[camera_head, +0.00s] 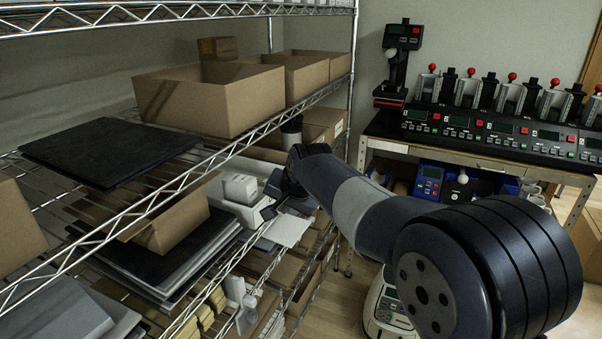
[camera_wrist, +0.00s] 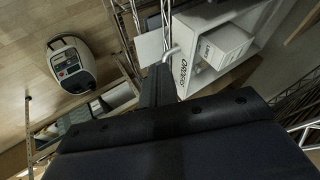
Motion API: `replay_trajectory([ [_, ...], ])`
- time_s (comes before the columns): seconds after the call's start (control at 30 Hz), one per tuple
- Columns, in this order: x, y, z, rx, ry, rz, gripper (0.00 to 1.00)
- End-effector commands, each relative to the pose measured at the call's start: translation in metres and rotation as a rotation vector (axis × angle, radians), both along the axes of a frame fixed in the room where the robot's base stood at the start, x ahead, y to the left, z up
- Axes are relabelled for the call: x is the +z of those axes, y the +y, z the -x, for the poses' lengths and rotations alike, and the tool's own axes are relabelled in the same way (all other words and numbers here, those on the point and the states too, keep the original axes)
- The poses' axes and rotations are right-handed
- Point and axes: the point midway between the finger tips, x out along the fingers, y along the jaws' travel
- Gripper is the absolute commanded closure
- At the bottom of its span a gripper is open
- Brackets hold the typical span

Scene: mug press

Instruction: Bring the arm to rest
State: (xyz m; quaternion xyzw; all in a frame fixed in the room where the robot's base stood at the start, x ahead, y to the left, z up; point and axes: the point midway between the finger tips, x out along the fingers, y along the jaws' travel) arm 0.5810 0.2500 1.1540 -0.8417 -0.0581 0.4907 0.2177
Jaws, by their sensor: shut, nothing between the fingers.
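My arm crosses the head view from the lower right toward the wire shelf, its far end beside white boxes. My gripper (camera_wrist: 158,82) shows in the wrist view as dark fingers together at the centre, with nothing between them. It points toward the shelf's wire edge and a white box with dark lettering (camera_wrist: 183,70). I cannot tell whether the fingertips touch anything there. In the head view the fingers are small and dark among the shelf items, hard to make out.
The wire shelf holds an open cardboard box (camera_head: 217,101), a black flat panel (camera_head: 108,152) and white boxes (camera_head: 239,188). A bench with mug presses (camera_head: 490,133) stands at the back right. A rounded white machine (camera_wrist: 71,66) stands on the wooden floor, which has free room around it.

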Motion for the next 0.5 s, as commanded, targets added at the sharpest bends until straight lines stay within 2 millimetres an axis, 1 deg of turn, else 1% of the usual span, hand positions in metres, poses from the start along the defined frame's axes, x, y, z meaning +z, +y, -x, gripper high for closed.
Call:
replay_trajectory([
  [0.3, -0.002, 0.001, -0.002, 0.000, 0.000, 0.000, 1.00],
  [0.37, -0.005, 0.002, -0.004, 0.000, 0.000, 0.000, 1.00],
  [0.5, -0.019, 0.008, -0.013, 0.000, 0.002, 0.001, 1.00],
])
